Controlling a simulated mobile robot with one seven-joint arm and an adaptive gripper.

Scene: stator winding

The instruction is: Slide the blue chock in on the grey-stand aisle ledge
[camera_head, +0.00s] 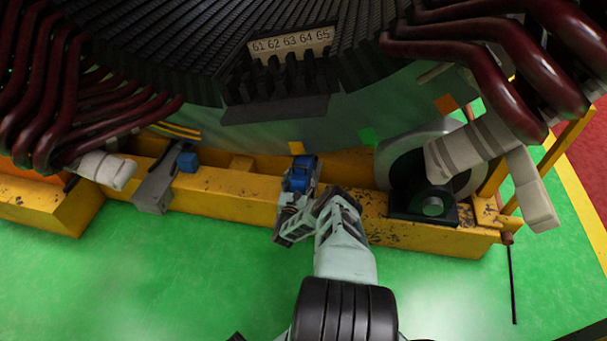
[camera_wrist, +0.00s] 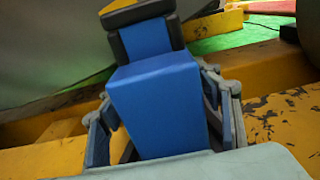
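The blue chock (camera_wrist: 160,105) fills the middle of the wrist view, with a finger against each side. Its near end is hidden by my gripper. A narrower blue part with dark sides (camera_wrist: 147,38) lies just beyond it; I cannot tell whether they are joined. In the head view the blue chock (camera_head: 301,174) shows at the tips of my gripper (camera_head: 312,205), over the yellow ledge (camera_head: 235,203) in front of the stator. The grey stand (camera_head: 156,187) stands on this ledge further left, with a small blue block (camera_head: 187,162) beside it.
A dark bearing block with a round shaft end (camera_head: 432,205) sits on the ledge at right. Dark red coil bars (camera_head: 488,55) hang at upper right, others at upper left. A plate numbered 61 to 65 (camera_head: 291,43) is on the stator. The green floor (camera_head: 130,285) in front is clear.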

